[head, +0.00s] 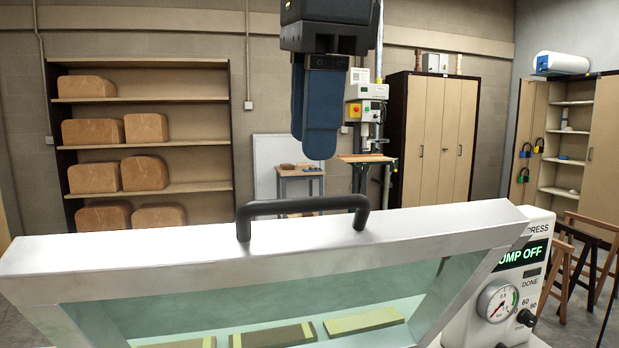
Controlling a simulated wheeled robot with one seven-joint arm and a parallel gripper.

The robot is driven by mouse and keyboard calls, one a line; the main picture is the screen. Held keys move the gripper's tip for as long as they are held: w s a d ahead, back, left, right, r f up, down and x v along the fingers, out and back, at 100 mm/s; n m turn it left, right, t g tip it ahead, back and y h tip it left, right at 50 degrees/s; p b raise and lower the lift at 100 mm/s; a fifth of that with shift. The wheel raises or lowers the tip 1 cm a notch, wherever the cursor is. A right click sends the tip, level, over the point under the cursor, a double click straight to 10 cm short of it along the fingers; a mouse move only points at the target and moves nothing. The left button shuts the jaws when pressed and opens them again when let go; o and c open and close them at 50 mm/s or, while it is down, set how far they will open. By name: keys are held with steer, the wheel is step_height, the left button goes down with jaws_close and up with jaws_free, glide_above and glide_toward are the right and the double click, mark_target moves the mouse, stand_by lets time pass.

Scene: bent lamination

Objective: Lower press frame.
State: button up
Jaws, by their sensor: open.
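The press frame (420,228) is a pale grey metal frame with a clear greenish sheet, raised and tilted across the lower part of the head view. Its black handle (300,205) stands on the frame's top edge. My gripper (315,150) hangs above the handle, pointing down, with its dark blue fingers apart from it. The fingers overlap in this view, and the gripper is open and empty. The press control box (520,285) at the right shows "PUMP OFF" and has a round gauge (497,301).
Several yellow-green and dark blocks (275,336) lie behind the clear sheet. A shelf (145,103) with brown blocks stands at the back left. A drill press (368,115) and cabinets (432,135) stand behind. Wooden trestles (570,260) are at the right.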

mark_target(307, 199)
steer(key=shift+p+x, duration=0.4)
steer(key=shift+x, duration=2.8)
steer(key=shift+c, duration=0.4)
jaws_close()
